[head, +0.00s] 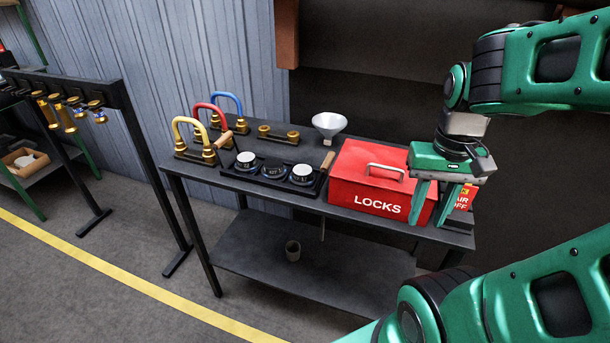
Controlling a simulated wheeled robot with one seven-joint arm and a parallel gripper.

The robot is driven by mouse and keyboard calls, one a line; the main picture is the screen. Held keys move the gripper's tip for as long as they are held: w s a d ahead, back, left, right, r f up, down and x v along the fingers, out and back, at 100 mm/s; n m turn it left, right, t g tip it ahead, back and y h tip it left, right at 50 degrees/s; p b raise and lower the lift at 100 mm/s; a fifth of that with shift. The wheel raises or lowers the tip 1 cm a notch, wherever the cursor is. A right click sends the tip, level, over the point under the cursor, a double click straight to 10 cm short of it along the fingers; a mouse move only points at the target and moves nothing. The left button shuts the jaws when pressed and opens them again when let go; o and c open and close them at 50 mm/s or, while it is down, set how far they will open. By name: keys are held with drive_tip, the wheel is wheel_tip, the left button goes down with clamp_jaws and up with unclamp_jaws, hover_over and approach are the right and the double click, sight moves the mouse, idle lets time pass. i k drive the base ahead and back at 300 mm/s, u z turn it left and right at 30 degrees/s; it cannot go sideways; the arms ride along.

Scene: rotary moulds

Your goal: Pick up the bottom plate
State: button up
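No piece is plainly marked as the bottom plate. A low dark plate with two brass bosses (279,133) and no handle lies at the back of the bench. I cannot tell which of these, if any, is the bottom plate. My gripper (431,218) hangs fingers down at the bench's right end, in front of the red box's right end. Its two fingers are apart, with nothing seen held between them.
The dark bench (230,192) also bears a red LOCKS box (352,185), a funnel (329,123), and yellow (187,131), red (208,112) and blue (229,101) handled pieces. A dark rack (100,82) with brass pieces stands left.

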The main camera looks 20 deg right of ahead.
sight(302, 175)
drive_tip(key=z, duration=1.1)
drive_tip(key=k, duration=1.75)
drive_tip(key=u, duration=0.3)
drive_tip(key=i, duration=2)
